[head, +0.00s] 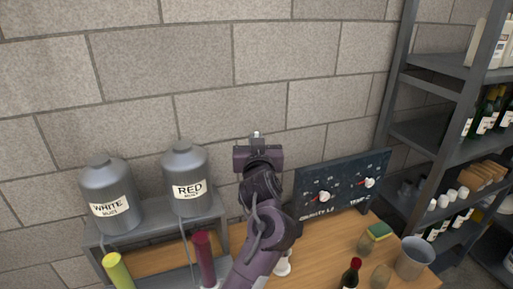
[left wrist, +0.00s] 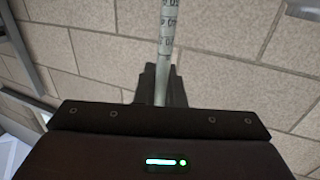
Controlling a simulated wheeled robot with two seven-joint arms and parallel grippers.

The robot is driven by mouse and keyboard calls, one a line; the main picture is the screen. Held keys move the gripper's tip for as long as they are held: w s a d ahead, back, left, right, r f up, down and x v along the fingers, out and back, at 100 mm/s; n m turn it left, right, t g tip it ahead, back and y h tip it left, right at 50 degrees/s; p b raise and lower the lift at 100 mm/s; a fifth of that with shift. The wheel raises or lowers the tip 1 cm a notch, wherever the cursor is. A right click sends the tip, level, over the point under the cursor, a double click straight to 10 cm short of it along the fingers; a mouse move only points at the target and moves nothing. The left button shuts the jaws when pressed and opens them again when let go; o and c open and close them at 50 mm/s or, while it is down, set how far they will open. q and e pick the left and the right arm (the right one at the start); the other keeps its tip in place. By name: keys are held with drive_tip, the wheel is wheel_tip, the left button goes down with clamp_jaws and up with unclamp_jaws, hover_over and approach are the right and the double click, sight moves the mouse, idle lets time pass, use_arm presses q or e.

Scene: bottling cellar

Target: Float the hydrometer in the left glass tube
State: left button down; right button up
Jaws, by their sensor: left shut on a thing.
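My left gripper (head: 257,140) is raised high in front of the block wall, above the bench. It is shut on the hydrometer, whose pale stem with a printed scale (left wrist: 168,32) rises between the fingers in the left wrist view. In the head view only a small light tip of it shows at the gripper; the rest is hidden. The left glass tube (head: 118,269), filled with yellow liquid, stands at the lower left, well below and left of the gripper. A second tube with dark red liquid (head: 204,260) stands to its right. My right gripper is out of view.
Grey tanks labelled WHITE (head: 108,190) and RED (head: 186,178) sit on a raised shelf (head: 155,222) behind the tubes.

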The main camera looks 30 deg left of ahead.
use_arm(q)
wheel_tip(320, 180, up, 7)
drive_tip(key=shift+r, duration=0.15)
idle(0.9)
idle(0.8)
